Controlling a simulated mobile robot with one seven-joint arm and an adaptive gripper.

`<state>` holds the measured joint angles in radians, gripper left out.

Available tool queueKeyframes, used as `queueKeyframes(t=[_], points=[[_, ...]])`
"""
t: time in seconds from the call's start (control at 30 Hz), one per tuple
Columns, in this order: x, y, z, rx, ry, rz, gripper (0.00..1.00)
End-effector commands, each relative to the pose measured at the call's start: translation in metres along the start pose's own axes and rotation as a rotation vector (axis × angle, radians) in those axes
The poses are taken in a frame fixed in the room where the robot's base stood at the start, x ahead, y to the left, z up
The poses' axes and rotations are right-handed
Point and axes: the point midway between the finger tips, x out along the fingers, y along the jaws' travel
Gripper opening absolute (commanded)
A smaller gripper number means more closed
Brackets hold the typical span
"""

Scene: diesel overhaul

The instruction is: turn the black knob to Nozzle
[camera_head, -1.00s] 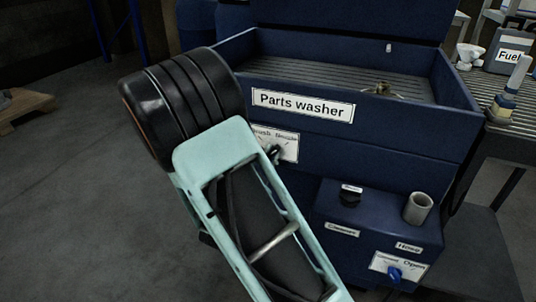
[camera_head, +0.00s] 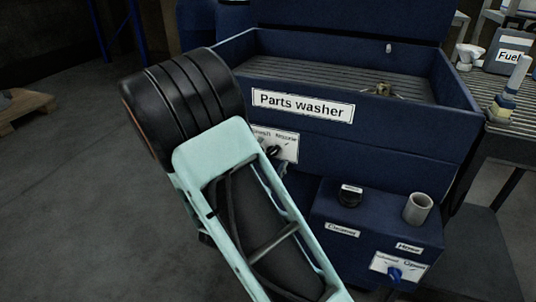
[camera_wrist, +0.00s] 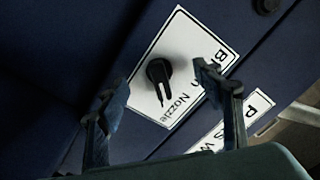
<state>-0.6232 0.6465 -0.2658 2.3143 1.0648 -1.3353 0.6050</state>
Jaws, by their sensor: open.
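The black knob (camera_wrist: 158,71) sits on a white label plate (camera_wrist: 150,107) on the blue washer's front. In the wrist view its grip, with a pale mark, points downward beside the word Nozzle; the word Brush is partly hidden by a finger. I cannot tell whether it lines up with either mark. My gripper (camera_wrist: 160,82) is open, with one finger to each side of the knob in the picture; contact does not show. In the head view the knob (camera_head: 273,152) shows at the edge of my arm, which hides part of the plate (camera_head: 290,146).
The Parts washer (camera_head: 400,150) has an open basin above. A lower blue box (camera_head: 335,212) carries another black knob (camera_head: 349,195), a grey cup (camera_head: 418,208) and a blue knob (camera_head: 394,274). A bench (camera_head: 510,145) stands at right.

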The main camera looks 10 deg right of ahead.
Motion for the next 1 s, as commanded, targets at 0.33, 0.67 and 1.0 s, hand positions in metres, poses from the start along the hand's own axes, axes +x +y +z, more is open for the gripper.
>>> queueKeyframes(t=[0.33,0.67,1.0], points=[[-0.045,-0.001,0.001,-0.001,-0.003,-0.002,0.61],[-0.07,0.0,0.0,0.0,-0.001,0.0,0.61],[-0.062,-0.024,-0.001,0.034,-0.042,-0.013,0.61]])
